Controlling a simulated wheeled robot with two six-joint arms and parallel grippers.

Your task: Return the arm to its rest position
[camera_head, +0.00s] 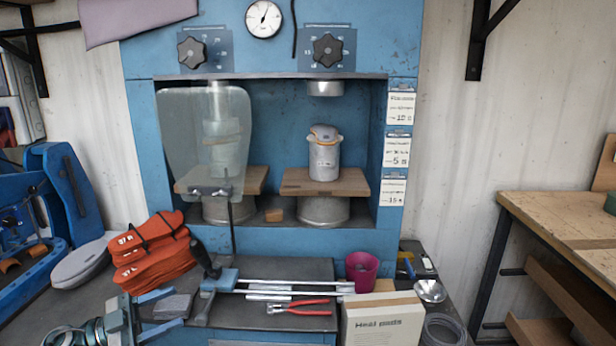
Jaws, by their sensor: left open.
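My left gripper (177,307) is at the bottom left of the head view, low over the dark bench front. Its two blue-tipped fingers point right and stand apart. A small grey block (172,307) shows between the fingers; I cannot tell whether they touch it. My left arm comes in from the bottom left edge. My right gripper is not in view.
A blue press (262,240) stands behind, with a clear shield (205,130) at its left bay and a white pot-like object (324,155) in its right bay. Orange cloths (150,255), red pliers (298,307), a magenta cup (361,270) and a cardboard box (382,322) crowd the bench.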

